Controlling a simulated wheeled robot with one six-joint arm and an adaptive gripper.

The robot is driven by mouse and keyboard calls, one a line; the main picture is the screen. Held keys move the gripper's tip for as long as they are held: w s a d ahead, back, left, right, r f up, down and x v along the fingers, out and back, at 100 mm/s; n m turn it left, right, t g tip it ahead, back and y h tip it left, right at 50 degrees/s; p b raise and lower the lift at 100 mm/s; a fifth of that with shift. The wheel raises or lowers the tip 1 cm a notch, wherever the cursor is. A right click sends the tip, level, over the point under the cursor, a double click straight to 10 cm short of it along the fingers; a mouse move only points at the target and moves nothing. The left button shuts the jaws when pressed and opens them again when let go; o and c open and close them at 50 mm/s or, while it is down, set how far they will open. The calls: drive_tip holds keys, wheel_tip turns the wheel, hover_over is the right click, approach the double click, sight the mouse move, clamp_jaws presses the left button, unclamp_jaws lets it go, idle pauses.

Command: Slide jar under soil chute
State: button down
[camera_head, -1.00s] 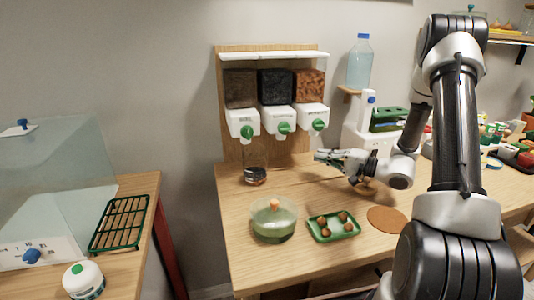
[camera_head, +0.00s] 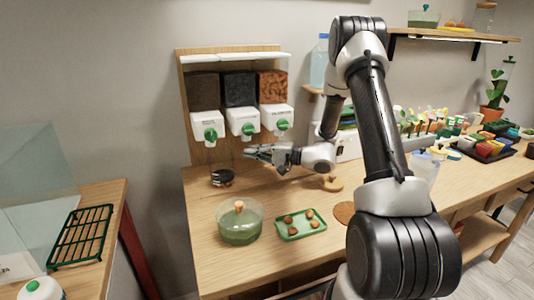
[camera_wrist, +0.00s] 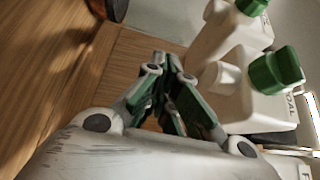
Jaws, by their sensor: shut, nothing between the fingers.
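A small clear jar with dark contents (camera_head: 222,179) stands upright on the wooden table, just in front of the left end of the wall dispenser. Part of it also shows at the top edge of the wrist view (camera_wrist: 115,8). The dispenser has three white chutes with green knobs: left (camera_head: 203,120), middle (camera_head: 240,117) and right (camera_head: 275,113). The bins above hold brown, black and orange-brown material; their labels are too small to read. My gripper (camera_head: 248,152) is shut and empty, low below the middle chute, pointing left, to the right of the jar and apart from it.
A round green-tinted glass container (camera_head: 238,232) and a green tray with several brown balls (camera_head: 297,226) stand nearer the front. A round brown mat (camera_head: 344,212) lies right of the tray. A water bottle (camera_head: 319,65) stands behind my arm. Table between jar and tray is clear.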

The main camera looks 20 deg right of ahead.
sight(222, 168)
drive_tip(key=shift+s+a, duration=0.2)
drive_tip(key=shift+a, duration=0.55)
drive_tip(key=shift+s+a, duration=0.2)
drive_tip(key=shift+a, duration=0.5)
drive_tip(key=shift+a, duration=0.1)
drive_tip(key=a, duration=0.3)
drive_tip(key=shift+s, duration=0.3)
